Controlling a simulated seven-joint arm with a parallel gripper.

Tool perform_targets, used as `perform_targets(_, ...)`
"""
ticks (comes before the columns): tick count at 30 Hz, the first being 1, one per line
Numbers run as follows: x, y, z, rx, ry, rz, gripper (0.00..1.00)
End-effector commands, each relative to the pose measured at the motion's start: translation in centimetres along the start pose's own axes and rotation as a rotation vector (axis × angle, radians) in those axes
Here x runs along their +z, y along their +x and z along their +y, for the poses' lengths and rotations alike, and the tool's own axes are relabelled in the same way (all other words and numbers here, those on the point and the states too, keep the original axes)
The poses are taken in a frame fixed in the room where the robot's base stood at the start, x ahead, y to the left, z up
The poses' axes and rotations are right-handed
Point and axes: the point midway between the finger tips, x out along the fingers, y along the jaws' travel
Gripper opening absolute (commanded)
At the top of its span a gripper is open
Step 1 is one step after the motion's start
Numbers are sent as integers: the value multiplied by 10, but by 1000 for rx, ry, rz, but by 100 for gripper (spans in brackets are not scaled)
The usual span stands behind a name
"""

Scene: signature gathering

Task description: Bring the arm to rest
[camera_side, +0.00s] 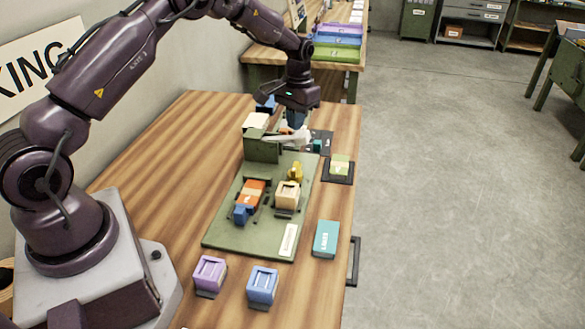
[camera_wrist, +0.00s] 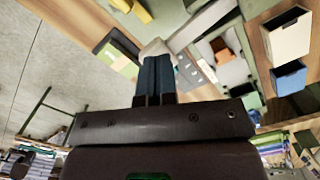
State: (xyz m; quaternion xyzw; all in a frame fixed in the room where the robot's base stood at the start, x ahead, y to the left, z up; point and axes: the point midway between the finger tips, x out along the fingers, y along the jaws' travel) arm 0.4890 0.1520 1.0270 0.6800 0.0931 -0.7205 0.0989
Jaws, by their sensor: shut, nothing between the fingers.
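My gripper (camera_side: 297,122) hangs from my dark purple arm, over the far end of the wooden table. Its blue-grey fingers point down and are close together. They also show shut in the wrist view (camera_wrist: 157,78), with no gap between them. A pale, whitish object (camera_side: 290,137) lies just by the fingertips in the side view. I cannot tell whether the fingers touch it. A green board (camera_side: 228,222) lies on the table in front of my gripper, with an upright green block (camera_side: 262,147) at its far end.
Orange, cream and yellow pieces stand on the green board. A purple block (camera_side: 209,272), a blue block (camera_side: 262,285) and a teal box (camera_side: 327,238) stand near its front. A dark tray (camera_side: 339,171) holds a green-yellow block.

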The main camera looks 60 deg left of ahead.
Motion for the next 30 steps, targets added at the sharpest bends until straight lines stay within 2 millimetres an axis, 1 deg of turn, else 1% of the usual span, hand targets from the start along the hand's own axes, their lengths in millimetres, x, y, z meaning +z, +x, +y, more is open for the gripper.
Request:
perform_targets(2, 18, -12, 4, 1, 2, -10, 0)
perform_targets(8, 71, -68, 22, 0, 29, 19, 0)
perform_targets(9, 83, -80, 26, 0, 38, 31, 0)
perform_targets(11, 103, -98, 32, 0, 50, 52, 0)
perform_targets(12, 116, -109, 36, 1, 60, 67, 0)
perform_targets(14, 137, -125, 41, 1, 74, 92, 0)
perform_targets(15, 151, -134, 44, 2, 84, 110, 0)
perform_targets(17, 173, -146, 48, 4, 100, 138, 0)
perform_targets(18, 188, -154, 51, 5, 110, 157, 0)
perform_targets(20, 209, -163, 54, 7, 127, 187, 0)
perform_targets(21, 223, -168, 56, 9, 137, 209, 0)
perform_targets(23, 244, -174, 58, 12, 154, 244, 0)
perform_targets(24, 258, -178, 59, 15, 165, 268, 0)
perform_targets(27, 288, -184, 61, 23, 194, 332, 0)
perform_targets(30, 312, -188, 62, 32, 221, 395, 0)
